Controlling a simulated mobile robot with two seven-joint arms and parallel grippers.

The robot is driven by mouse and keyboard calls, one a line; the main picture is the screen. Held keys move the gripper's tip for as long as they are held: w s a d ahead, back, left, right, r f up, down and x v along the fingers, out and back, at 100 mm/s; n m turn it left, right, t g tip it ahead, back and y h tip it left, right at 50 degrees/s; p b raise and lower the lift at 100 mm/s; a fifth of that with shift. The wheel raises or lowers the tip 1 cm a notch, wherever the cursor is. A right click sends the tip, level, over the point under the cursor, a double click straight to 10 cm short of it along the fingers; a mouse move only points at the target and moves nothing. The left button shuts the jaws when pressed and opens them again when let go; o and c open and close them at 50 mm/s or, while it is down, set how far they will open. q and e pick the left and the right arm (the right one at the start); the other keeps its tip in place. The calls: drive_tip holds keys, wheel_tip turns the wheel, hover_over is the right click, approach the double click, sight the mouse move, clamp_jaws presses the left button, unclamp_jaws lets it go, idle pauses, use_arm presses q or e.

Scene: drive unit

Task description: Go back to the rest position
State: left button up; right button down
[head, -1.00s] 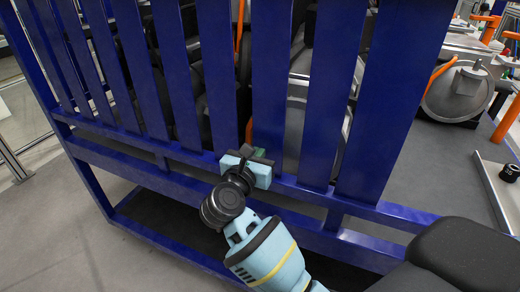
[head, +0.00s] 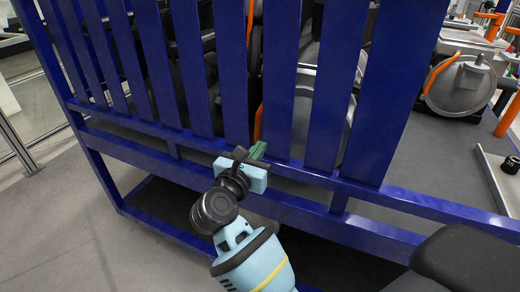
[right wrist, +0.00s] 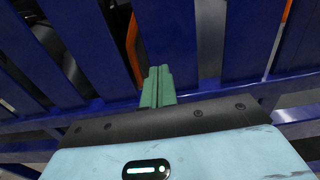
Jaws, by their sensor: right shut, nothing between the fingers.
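My right gripper (head: 257,151) shows in the middle of the head view, at the end of my light blue arm. Its green fingers are together with nothing between them. In the right wrist view the fingers (right wrist: 157,87) point toward the blue slatted rack (right wrist: 203,50), in front of its lower rail. Whether they touch the rack cannot be told. My left gripper is in neither view.
The blue rack (head: 225,75) stands close in front of me, with metal drive parts behind its slats. An orange and grey round unit (head: 462,85) stands at the right. Open floor (head: 70,215) lies at the left.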

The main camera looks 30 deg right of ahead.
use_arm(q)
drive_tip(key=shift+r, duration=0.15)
use_arm(e)
drive_tip(key=shift+a, duration=0.1)
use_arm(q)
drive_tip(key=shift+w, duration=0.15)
use_arm(e)
drive_tip(key=s+a+f+n+t+y+p, duration=0.1)
drive_tip(key=s+a+f+n+t+y, duration=0.3)
drive_tip(key=n, duration=0.7)
drive_tip(key=s+f+n+t+y+p, duration=0.15)
drive_tip(key=s+f+n+y, duration=0.4)
drive_tip(key=n, duration=0.55)
drive_tip(key=s+a+f+n+t+y, duration=0.25)
drive_tip(key=s+f+n+y, duration=0.2)
drive_tip(key=n, duration=0.65)
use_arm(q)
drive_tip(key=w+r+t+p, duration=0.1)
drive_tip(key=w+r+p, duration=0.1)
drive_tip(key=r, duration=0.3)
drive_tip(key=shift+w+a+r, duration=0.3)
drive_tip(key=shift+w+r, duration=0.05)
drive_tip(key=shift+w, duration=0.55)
use_arm(e)
drive_tip(key=s+d+f+n+g+y, duration=0.2)
drive_tip(key=s+f+n+g, duration=0.8)
drive_tip(key=s, duration=1.3)
wheel_tip(320, 180, down, 9)
drive_tip(key=n, duration=0.5)
drive_tip(key=shift+s, duration=0.15)
